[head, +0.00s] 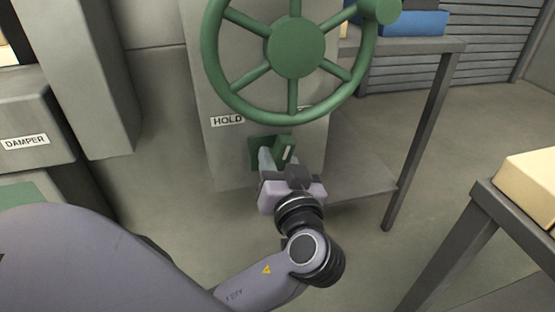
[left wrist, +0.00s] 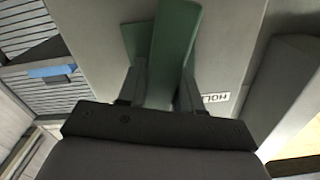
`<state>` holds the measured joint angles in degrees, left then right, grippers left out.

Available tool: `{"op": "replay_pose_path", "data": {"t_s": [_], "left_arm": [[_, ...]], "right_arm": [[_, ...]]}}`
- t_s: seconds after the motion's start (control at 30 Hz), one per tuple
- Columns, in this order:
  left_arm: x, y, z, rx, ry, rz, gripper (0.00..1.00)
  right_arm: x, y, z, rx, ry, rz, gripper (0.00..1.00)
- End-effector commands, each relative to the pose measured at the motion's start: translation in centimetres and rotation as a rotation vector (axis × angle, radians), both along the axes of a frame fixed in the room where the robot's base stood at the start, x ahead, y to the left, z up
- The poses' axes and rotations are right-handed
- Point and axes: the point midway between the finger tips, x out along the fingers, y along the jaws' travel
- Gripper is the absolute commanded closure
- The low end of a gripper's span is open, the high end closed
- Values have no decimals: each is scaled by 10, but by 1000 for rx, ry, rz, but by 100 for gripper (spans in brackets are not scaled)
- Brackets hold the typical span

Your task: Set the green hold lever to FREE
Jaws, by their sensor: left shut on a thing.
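The green hold lever (head: 283,149) sits on the front of the grey cabinet, below the green handwheel (head: 295,50). A HOLD label (head: 227,121) is on the cabinet above and left of the lever. My left gripper (head: 277,160) is at the lever from below, with its fingers around it. In the left wrist view the lever (left wrist: 172,50) runs up between the two fingers of the gripper (left wrist: 161,95), which is shut on it. The lever's lower part is hidden by the gripper. I see no FREE label. My right gripper is not in view.
A grey box with a DAMPER label (head: 25,142) stands at the left. A metal table (head: 437,75) with a blue item (head: 415,22) is behind the cabinet at right. Another table (head: 485,190) with a cream block (head: 533,180) is at the right edge. Floor between is clear.

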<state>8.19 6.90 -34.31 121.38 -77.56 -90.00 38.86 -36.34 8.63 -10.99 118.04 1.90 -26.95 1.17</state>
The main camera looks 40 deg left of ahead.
Motion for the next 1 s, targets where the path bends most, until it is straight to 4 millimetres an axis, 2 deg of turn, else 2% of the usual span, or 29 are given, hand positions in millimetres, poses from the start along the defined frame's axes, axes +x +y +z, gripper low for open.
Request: {"op": "replay_pose_path", "data": {"t_s": [0.2, 0.4, 0.67, 0.7, 0.73, 1.0], "left_arm": [[1, -1, 3, 79, 95, 1, 96], [2, -1, 1, 152, 177, 2, 96], [2, -1, 0, 157, 178, 2, 96], [2, -1, 0, 157, 178, 2, 55], [2, -1, 0, 157, 178, 2, 46], [2, -1, -1, 155, 178, 1, 45]], "right_arm": [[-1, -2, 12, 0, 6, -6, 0], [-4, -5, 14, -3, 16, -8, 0], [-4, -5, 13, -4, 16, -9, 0], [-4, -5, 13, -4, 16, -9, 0], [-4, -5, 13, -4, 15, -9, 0], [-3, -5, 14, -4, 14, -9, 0]]}}
